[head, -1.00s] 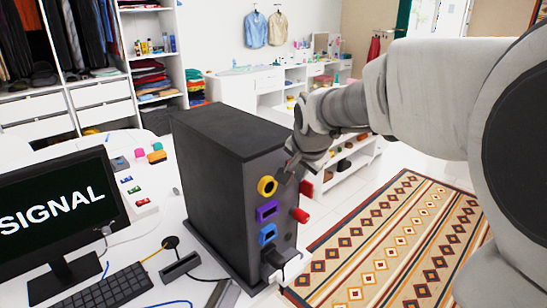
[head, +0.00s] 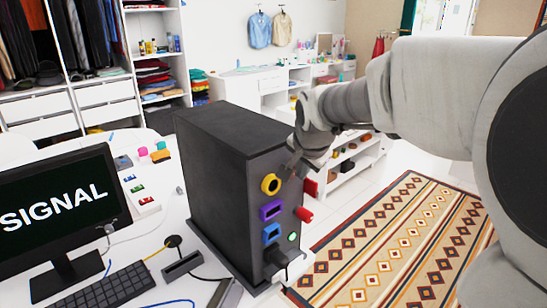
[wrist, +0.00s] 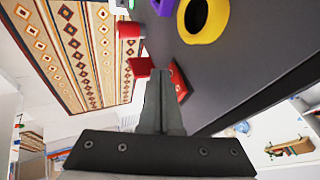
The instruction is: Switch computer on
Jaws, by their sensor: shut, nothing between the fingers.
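The computer is a dark grey tower (head: 215,165) standing upright on the white desk, with a yellow round port (head: 271,184), a purple port (head: 270,211) and a blue port (head: 271,233) on its front. A small green light (head: 293,238) glows beside the blue port. Red parts (head: 303,214) stick out from the right side of the front. My gripper (wrist: 162,78) is shut and empty, its tips right at a red piece (wrist: 178,82) on the front panel. I cannot tell whether they touch. The monitor (head: 60,215) reads "SIGNAL".
A keyboard (head: 105,291), cables and small coloured blocks (head: 160,155) lie on the desk. A patterned rug (head: 400,240) covers the floor to the right. A low white shelf (head: 350,160) stands behind my gripper.

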